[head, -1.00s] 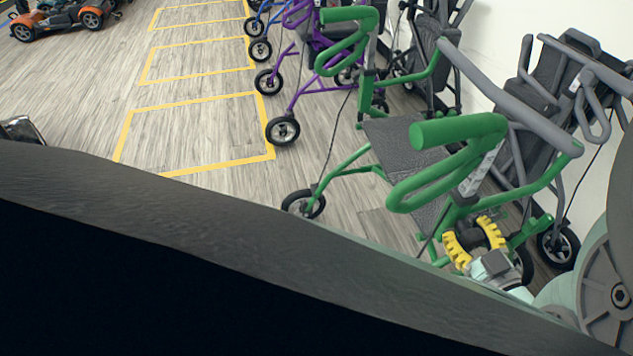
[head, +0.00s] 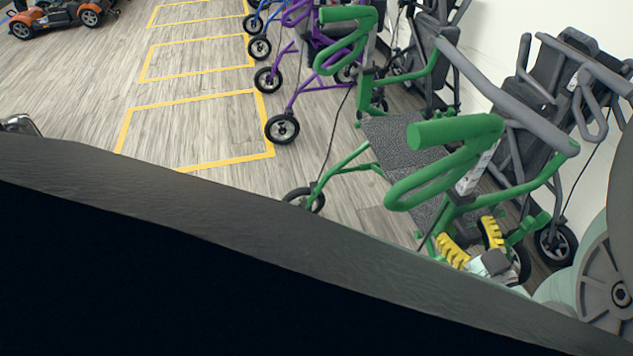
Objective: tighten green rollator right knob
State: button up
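The green rollator (head: 452,133) stands at the right, with a dark seat and two looped green handles. Its near handle (head: 455,160) faces me. My gripper (head: 473,238), with yellow ribbed fingers, is low beside the rollator's near side, below that handle. The two fingers are apart, and the gripper looks open. I cannot make out the knob clearly; the fingers and frame tubes cover that spot. Whether the fingers touch anything is not clear.
A purple rollator (head: 292,88) stands behind the green one. Grey rollators (head: 563,75) line the white wall at right. Yellow floor markings (head: 195,92) and open wood floor lie to the left. A dark part of mine covers the lower left. An orange scooter (head: 58,14) is far back.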

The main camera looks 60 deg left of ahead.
jog(key=shift+o, duration=1)
jog(key=v, duration=1.2)
jog(key=shift+a, duration=0.1)
